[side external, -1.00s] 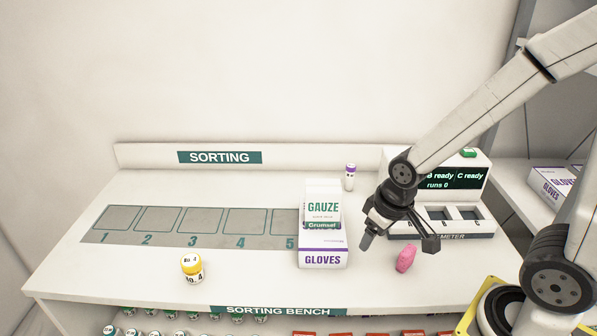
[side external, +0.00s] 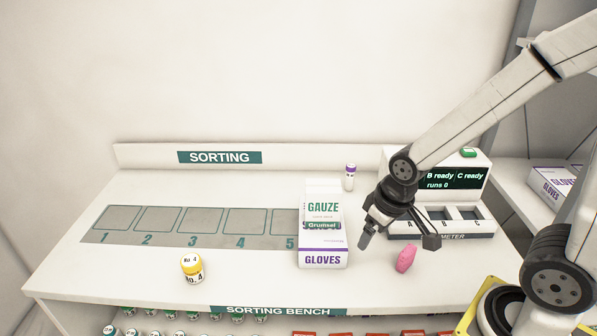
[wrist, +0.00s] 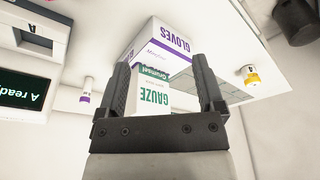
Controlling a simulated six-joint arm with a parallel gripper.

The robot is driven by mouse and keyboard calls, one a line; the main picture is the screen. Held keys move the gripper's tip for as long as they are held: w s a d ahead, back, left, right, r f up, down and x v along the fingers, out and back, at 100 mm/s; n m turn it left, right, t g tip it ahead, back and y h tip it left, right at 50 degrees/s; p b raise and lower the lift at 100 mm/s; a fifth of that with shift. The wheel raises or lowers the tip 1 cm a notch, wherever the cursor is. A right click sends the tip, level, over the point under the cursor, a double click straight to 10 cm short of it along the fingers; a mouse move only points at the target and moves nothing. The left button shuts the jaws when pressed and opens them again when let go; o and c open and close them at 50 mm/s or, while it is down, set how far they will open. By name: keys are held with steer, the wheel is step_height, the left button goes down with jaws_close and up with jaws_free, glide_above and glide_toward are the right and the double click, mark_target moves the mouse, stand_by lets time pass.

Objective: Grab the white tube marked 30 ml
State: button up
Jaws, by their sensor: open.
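A small white tube with a purple cap (side external: 350,177) stands upright at the back of the bench, behind and right of the gauze box. It also shows in the wrist view (wrist: 86,89), left of the fingers. No 30 ml mark can be read on it. A white bottle with a yellow cap (side external: 192,268), marked No. 4, stands at the front left; it also shows in the wrist view (wrist: 250,75). My gripper (side external: 399,240) is open and empty above the bench, right of the boxes. Its fingers (wrist: 157,75) are spread in the wrist view.
A gauze box (side external: 323,208) sits on a gloves box (side external: 323,259), beside my gripper. A pink object (side external: 405,258) lies below my gripper. An analyser with a screen (side external: 455,179) is behind it. Numbered squares (side external: 158,237) on the left are empty.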

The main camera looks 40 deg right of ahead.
steer(key=shift+w+v, duration=0.55)
steer(key=shift+v, duration=1.8)
steer(key=m+t+h, duration=0.4)
steer(key=m+t, duration=0.1)
steer(key=t, duration=0.2)
glide_above(351, 168)
steer(key=s, duration=0.1)
steer(key=shift+n, duration=0.3)
steer(key=shift+s+d+f, duration=0.15)
steer(key=shift+f, duration=2.35)
steer(key=shift+f, duration=0.1)
steer(key=shift+f, duration=1.65)
